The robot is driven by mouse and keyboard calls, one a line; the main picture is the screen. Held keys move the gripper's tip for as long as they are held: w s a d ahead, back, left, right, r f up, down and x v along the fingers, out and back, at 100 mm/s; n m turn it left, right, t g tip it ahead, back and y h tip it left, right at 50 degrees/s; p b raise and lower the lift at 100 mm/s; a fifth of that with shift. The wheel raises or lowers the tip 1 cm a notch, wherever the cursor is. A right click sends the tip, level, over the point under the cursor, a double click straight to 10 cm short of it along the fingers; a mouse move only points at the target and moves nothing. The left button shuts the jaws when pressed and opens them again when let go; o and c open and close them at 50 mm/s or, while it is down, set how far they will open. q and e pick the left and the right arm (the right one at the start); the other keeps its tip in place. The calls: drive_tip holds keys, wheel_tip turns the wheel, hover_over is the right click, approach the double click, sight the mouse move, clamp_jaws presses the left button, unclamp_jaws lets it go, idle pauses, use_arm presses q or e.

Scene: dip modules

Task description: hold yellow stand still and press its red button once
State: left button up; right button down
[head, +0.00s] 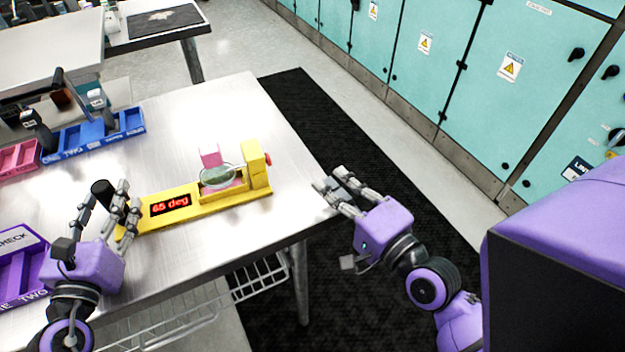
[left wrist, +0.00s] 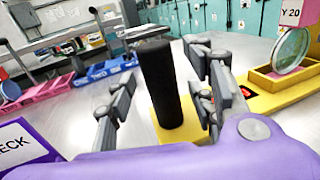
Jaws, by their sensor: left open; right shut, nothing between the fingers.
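The yellow stand (head: 182,208) lies on the metal table near its right edge, with a red display reading "65 deg". A clear round lens (head: 217,176) and a pink block (head: 210,157) sit at its right part. The red button (head: 267,159) is on the right side of the stand's yellow post (head: 254,163). A black upright handle (left wrist: 161,84) rises from the stand's left end. My left gripper (head: 103,205) is open, with its fingers on either side of the black handle. My right gripper (head: 334,188) is shut and empty, right of the stand, near the table edge.
A blue tray (head: 88,134) and a pink tray (head: 20,157) stand at the back left. A purple tray (head: 18,265) lies at the front left. A wire basket (head: 258,278) hangs under the table. Bare tabletop lies behind the stand.

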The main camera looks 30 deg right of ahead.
use_arm(q)
drive_tip(key=shift+v, duration=0.8)
use_arm(e)
drive_tip(key=shift+r, duration=0.15)
use_arm(q)
drive_tip(key=shift+v, duration=3.05)
use_arm(e)
drive_tip(key=shift+f, duration=0.45)
